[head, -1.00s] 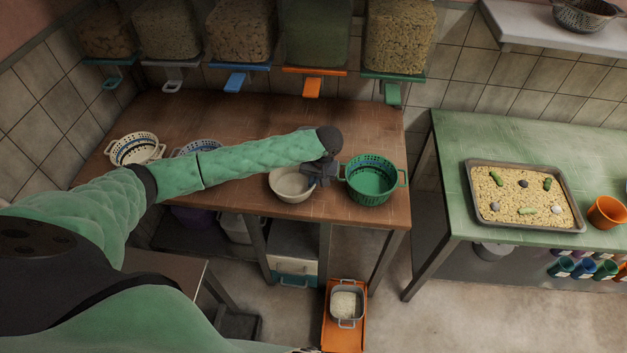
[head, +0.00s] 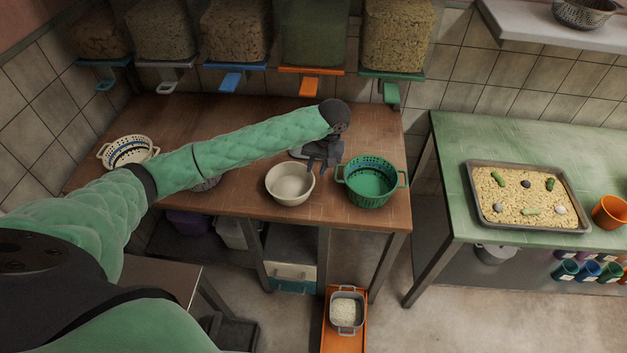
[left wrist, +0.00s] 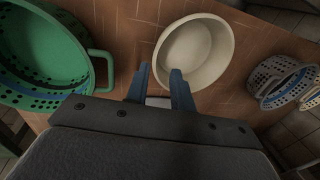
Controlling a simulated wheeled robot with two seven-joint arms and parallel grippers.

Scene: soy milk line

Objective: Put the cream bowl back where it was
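The cream bowl (head: 290,185) stands upright and empty near the front edge of the brown table, left of the green colander (head: 370,182). My left gripper (head: 318,166) is just above and beside the bowl's right rim, between the bowl and the colander. In the left wrist view, the two blue-grey fingers (left wrist: 160,72) are apart with nothing gripped between them. The bowl (left wrist: 197,48) lies just beyond them, and one fingertip overlaps its near rim in the picture. My right gripper is not in view.
A cream colander (head: 129,152) stands at the table's left. Another colander is mostly hidden behind my left arm. Dispensers with coloured levers (head: 310,84) hang above the back. A green table (head: 450,170) with a filled tray (head: 530,225) stands at the right.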

